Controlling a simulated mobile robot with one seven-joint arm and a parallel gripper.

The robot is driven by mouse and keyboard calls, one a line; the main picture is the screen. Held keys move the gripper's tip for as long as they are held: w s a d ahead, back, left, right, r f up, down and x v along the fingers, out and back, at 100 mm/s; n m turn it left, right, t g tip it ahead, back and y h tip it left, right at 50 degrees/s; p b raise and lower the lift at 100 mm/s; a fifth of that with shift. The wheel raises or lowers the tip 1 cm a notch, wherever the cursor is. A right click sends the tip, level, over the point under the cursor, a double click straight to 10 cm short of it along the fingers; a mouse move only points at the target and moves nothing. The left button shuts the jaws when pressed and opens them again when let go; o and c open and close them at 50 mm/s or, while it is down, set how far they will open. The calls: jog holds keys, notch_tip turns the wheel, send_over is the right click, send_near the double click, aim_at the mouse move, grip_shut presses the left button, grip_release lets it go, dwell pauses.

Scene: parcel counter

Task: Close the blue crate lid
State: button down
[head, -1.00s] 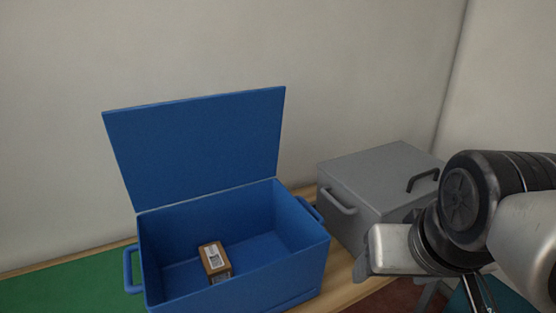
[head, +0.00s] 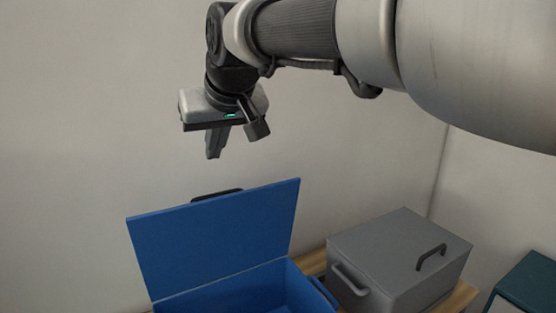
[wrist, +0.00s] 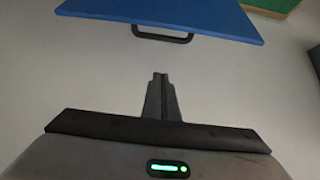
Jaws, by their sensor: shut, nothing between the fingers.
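The blue crate (head: 275,288) stands at the bottom of the head view, partly cut off by the frame edge. Its blue lid (head: 220,237) is raised and stands open, leaning slightly back. A dark handle (head: 217,194) shows behind the lid's top edge. In the wrist view the lid (wrist: 170,15) fills the top, with its dark handle (wrist: 162,35) on the near edge. My gripper (head: 213,155) is above the lid, pointing down, apart from it. Its fingers (wrist: 160,78) are shut and empty. The crate's inside is mostly out of view.
A closed grey crate (head: 385,258) with dark handle stands right of the blue crate on a wooden counter (head: 462,298). A dark teal box-like thing (head: 530,285) is at the lower right. A plain wall (head: 80,120) is behind. A green surface (wrist: 272,3) shows at the wrist view's top right.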

aim_at(214, 194)
jog(key=w+f, duration=0.1)
jog(key=f, duration=0.1)
jog(key=w+a+f, duration=0.1)
jog(key=f, duration=0.2)
jog(key=w+a+f, duration=0.1)
jog(key=f, duration=0.2)
jog(key=shift+f+b, duration=0.15)
jog(key=shift+b, duration=0.25)
jog(key=shift+s+d+f, duration=0.2)
jog(key=shift+s+d, duration=0.05)
jog(key=shift+f, duration=0.1)
